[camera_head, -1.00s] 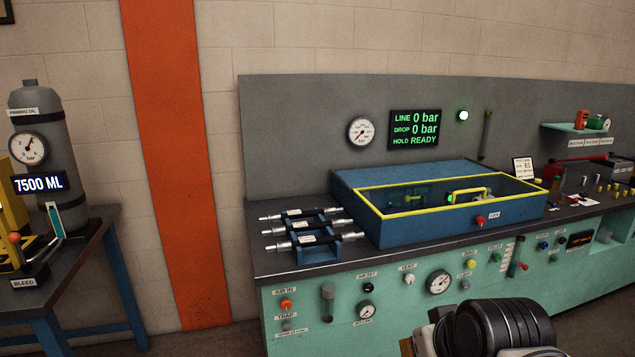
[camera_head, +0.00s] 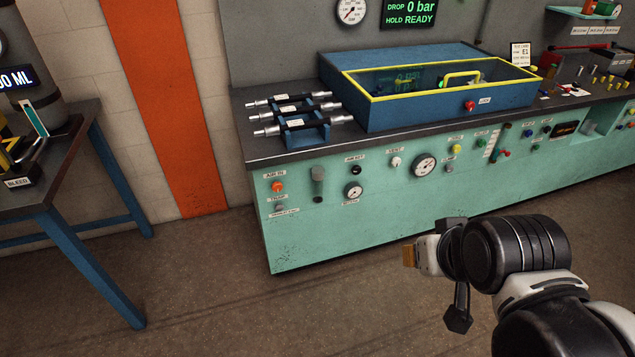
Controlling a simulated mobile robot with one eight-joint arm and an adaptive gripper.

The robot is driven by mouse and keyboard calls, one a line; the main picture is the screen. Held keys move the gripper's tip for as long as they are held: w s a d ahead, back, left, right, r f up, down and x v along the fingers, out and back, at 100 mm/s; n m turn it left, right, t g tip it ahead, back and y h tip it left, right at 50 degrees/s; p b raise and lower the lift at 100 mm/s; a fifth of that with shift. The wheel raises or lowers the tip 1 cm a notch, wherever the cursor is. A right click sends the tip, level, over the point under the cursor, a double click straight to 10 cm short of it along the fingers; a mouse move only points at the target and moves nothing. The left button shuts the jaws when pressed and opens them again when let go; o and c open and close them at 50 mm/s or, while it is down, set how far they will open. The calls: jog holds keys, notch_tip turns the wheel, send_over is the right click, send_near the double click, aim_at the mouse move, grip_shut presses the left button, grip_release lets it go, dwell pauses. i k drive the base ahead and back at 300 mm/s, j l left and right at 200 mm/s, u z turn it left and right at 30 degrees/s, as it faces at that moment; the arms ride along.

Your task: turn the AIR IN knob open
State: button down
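The AIR IN knob (camera_head: 278,187) is a small orange-red knob on the left end of the mint-green bench front, just under its AIR IN label (camera_head: 274,175). My gripper (camera_head: 432,287) is at the lower right, in front of the bench and apart from it, to the right of and lower in the picture than the knob. One dark finger hangs down and a tan pad shows at the left. The gripper is seen from the side, so its opening is unclear. Nothing covers the knob.
A TRAP fitting (camera_head: 279,207), a grey cylinder (camera_head: 318,184), a black knob (camera_head: 356,170) and a gauge (camera_head: 353,191) sit close to the knob. Hoses lie on a blue rack (camera_head: 305,134) above. A blue-legged table (camera_head: 92,262) stands left. The floor (camera_head: 235,300) before the panel is clear.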

aim_at(276, 187)
jog(key=z, duration=1.5)
jog(key=u, duration=2.1)
jog(key=i+l, duration=0.1)
jog(key=l, duration=0.3)
jog(key=i+l, duration=0.1)
jog(key=l, duration=0.3)
jog(key=i+l, duration=0.1)
jog(key=l, duration=0.3)
